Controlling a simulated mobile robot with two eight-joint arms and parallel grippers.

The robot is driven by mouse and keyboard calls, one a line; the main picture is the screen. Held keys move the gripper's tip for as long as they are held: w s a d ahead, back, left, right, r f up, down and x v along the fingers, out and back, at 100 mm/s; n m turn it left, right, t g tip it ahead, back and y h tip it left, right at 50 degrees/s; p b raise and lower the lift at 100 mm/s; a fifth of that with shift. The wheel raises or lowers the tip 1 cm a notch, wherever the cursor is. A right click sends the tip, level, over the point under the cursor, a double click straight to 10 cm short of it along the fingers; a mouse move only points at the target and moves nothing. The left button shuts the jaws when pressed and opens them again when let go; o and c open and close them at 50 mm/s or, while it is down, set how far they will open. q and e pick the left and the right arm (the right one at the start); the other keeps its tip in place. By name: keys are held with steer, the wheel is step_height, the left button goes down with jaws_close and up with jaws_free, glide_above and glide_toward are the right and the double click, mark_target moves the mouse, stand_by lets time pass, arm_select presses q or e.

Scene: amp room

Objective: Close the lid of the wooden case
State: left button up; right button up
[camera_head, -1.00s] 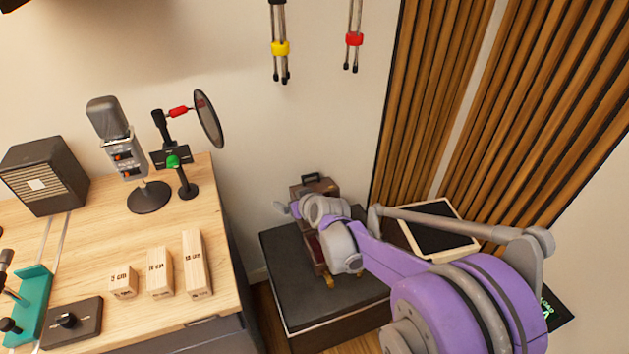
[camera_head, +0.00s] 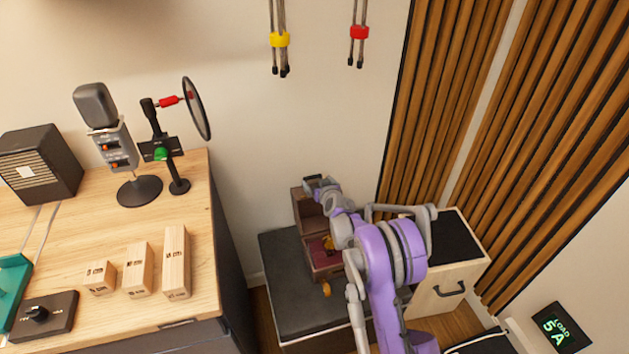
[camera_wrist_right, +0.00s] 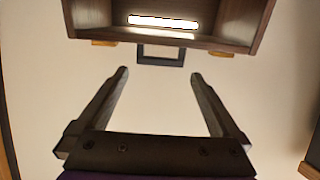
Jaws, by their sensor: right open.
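The wooden case (camera_head: 322,262) stands on a black-topped low unit, with a dark red interior and brass-coloured parts. Its lid (camera_head: 305,212) is raised, standing up at the wall side. In the right wrist view the lid (camera_wrist_right: 85,14) fills the top, with a dark handle (camera_wrist_right: 160,60) on its edge. My right gripper (camera_head: 318,183) is at the lid's top edge, and my arm hides part of the case. In the wrist view its fingers (camera_wrist_right: 159,76) are apart and empty, with the handle just beyond the tips. My left gripper is not in view.
The low unit's black top (camera_head: 285,290) has free room left of the case. A desk (camera_head: 150,315) with a microphone (camera_head: 97,110) and wooden blocks (camera_head: 176,262) stands left. A light wooden cabinet (camera_head: 450,290) stands right of my arm. Slatted panels (camera_head: 440,110) cover the wall behind.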

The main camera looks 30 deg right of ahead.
mark_target(313, 177)
steer(key=shift+x, duration=1.85)
jaws_close()
